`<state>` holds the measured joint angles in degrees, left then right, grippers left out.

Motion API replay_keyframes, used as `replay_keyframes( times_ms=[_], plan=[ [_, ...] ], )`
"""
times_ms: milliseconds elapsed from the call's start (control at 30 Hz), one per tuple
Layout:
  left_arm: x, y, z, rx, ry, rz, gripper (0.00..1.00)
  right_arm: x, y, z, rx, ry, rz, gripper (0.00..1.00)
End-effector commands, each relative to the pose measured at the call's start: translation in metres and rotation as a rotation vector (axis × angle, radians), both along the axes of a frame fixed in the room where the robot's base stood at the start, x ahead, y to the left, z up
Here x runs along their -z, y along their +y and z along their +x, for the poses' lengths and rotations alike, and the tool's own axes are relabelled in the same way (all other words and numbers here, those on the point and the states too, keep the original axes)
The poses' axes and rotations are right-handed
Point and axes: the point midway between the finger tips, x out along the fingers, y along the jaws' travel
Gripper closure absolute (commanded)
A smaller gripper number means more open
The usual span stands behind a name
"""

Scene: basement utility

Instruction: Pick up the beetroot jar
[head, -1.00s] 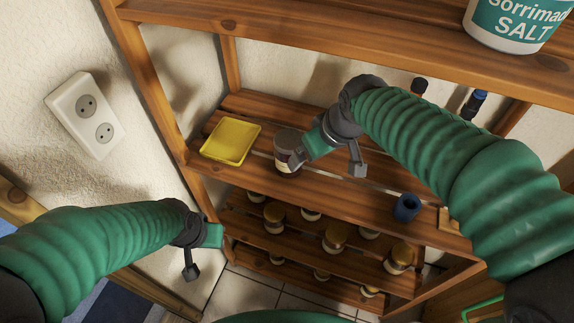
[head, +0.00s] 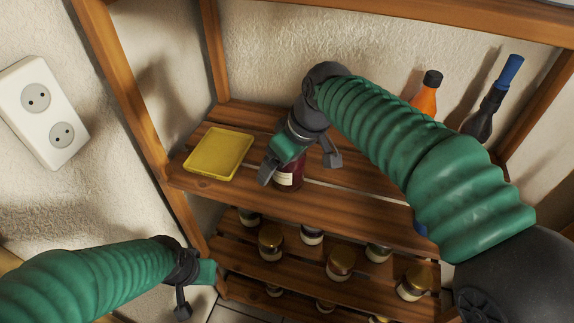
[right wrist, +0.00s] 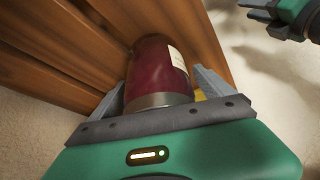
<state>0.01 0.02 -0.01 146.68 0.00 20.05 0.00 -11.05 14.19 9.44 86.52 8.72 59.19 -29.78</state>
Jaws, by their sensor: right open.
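The beetroot jar (head: 290,179) is dark red with a pale label and stands on the upper slatted shelf, right of the yellow tray. My right gripper (head: 299,167) is open over it and hides its top. In the right wrist view the jar (right wrist: 153,70) lies between the two spread fingers (right wrist: 160,94), its metal lid close to the palm. I cannot tell whether either finger touches the glass. My left gripper (head: 193,292) is low at the left, away from the jar; its finger gap is unclear.
The yellow tray (head: 219,153) lies left of the jar. An orange bottle (head: 427,95) and a dark bottle with a blue top (head: 490,100) stand behind my right arm. Several gold-lidded jars (head: 341,262) fill the lower shelves. A wooden post (head: 130,105) rises at the left.

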Motion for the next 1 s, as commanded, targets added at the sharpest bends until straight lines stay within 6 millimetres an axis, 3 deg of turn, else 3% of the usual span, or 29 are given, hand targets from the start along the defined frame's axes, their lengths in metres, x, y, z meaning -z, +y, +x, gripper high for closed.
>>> replay_keyframes(
  times_ms=[100,800,1000],
  plan=[
    [-0.0008,-0.0001,0.0001,0.000,0.000,0.000,0.64,0.0002,-0.0017,-0.0005,0.001,0.003,-0.001,0.08],
    [-0.0009,-0.0001,0.0001,0.000,0.000,0.000,0.64,-0.0010,-0.0002,-0.0004,0.001,0.001,0.000,0.98],
    [-0.0012,-0.0001,0.0000,0.000,0.000,0.000,0.64,-0.0015,-0.0004,-0.0004,0.001,0.000,-0.001,0.98]
  ],
)
